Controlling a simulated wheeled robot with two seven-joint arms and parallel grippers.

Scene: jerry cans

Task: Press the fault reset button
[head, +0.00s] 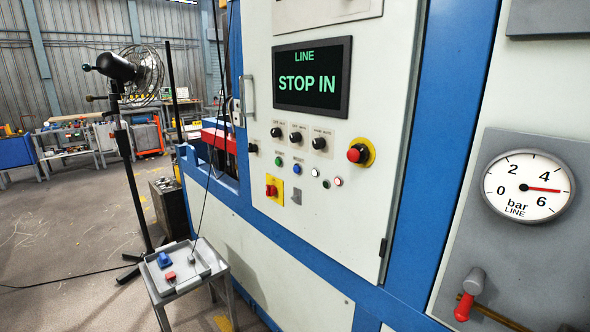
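A pale control panel (330,228) on a blue-framed machine fills the middle of the head view. Its screen (312,76) reads "LINE STOP IN" in green. Below three black knobs is a row of small buttons or lamps: a green one (279,161), a blue one (297,169), a white one (315,173), a small dark-rimmed one (326,184) and a pale one with a reddish rim (338,182). Their labels are too small to read surely, so I cannot tell which is the fault reset button. Neither of my grippers is in view.
A red mushroom button (358,153) on yellow sits right of the row. A red-yellow switch (272,190) is lower left. A pressure gauge (528,189) and a red-tipped lever (464,307) are at right. A small trolley (207,277) and fan (118,68) stand left.

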